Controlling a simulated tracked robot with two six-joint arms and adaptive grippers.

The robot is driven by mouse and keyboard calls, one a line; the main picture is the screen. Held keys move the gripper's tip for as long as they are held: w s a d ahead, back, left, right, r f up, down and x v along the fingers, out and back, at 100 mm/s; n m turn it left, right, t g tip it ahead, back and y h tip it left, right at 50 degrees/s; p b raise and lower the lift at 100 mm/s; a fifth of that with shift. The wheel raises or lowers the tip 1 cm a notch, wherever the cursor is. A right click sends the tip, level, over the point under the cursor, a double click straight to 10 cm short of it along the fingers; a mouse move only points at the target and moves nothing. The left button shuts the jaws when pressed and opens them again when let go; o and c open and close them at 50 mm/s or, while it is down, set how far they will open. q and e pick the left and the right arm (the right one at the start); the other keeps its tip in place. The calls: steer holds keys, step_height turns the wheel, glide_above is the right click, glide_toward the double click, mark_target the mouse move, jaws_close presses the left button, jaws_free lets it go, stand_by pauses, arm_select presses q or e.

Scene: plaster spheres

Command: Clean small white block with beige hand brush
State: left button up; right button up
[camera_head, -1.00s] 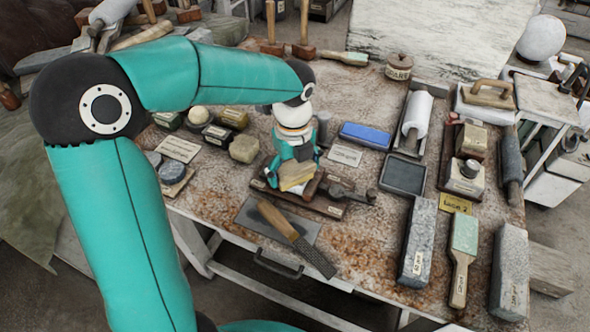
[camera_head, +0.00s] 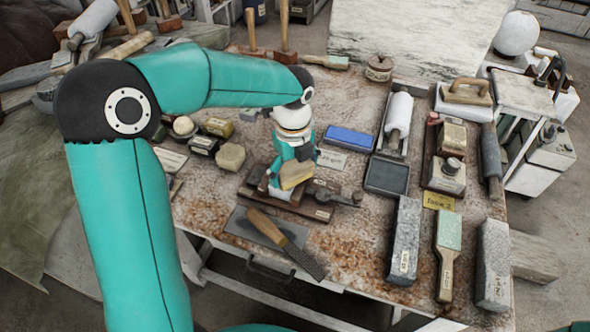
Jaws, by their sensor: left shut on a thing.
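My left gripper (camera_head: 291,160) reaches down over the middle of the bench and is shut on the beige hand brush (camera_head: 296,175). The brush is tilted a little, above a dark wooden board with a metal clamp (camera_head: 338,197). My right gripper is not in view.
A wooden-handled rasp (camera_head: 285,243) lies on a grey plate in front of the board. A blue block (camera_head: 350,138) and a dark tray (camera_head: 387,176) are at the right.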

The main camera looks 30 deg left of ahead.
mark_target(287, 168)
arm_select(q)
steer(key=shift+s+a+b, duration=0.15)
steer(key=shift+s+a, duration=0.1)
steer(key=shift+s, duration=0.4)
steer(key=shift+s+a+b, duration=0.1)
steer(key=shift+s+a, duration=0.2)
steer(key=shift+s, duration=0.35)
steer(key=shift+s+a+b, duration=0.15)
steer(key=shift+s+a, duration=0.1)
steer(key=shift+s, duration=0.4)
steer(key=shift+w+d+r+p, duration=0.3)
steer(key=shift+w+r+p, duration=0.25)
steer(key=shift+w+p, duration=0.2)
steer(key=shift+w+d+r+p, duration=0.15)
steer(key=shift+w+p, duration=0.15)
steer(key=shift+w, duration=0.05)
steer(key=shift+r, duration=0.1)
steer(key=shift+r+p, duration=1.05)
steer(key=shift+r, duration=0.1)
